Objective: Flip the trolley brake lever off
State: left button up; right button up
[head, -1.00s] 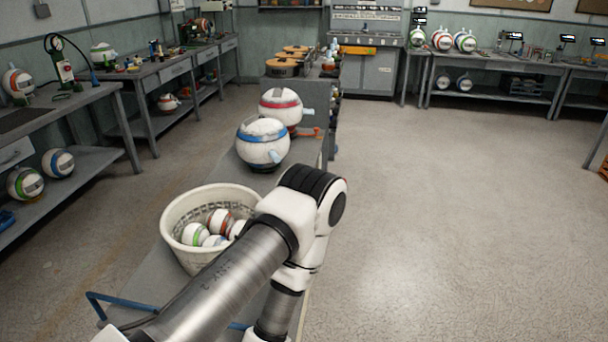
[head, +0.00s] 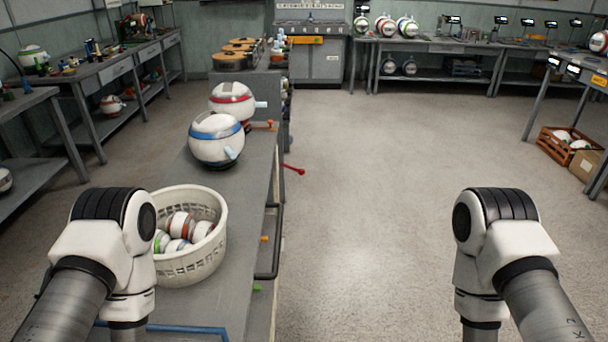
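A red lever with a round knob (head: 293,169) sticks out to the right from the side of the long grey bench or trolley (head: 236,240). It looks like the brake lever, but I cannot be sure, and its base is small and hard to make out. My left arm comes in at lower left, in front of the basket's left side. My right arm comes in at lower right over the open floor. Both grippers are below the frame and hidden, so I cannot see what they hold.
A white basket (head: 207,255) of small striped balls stands on the grey top. Behind it are large white balls with a blue band (head: 216,150) and a red band (head: 232,92). A blue bar (head: 180,329) crosses the near end. The floor (head: 380,210) to the right is clear.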

aim_at(301, 171)
jog(key=z, duration=1)
jog(key=i, duration=2.7)
jog(key=u, duration=1.15)
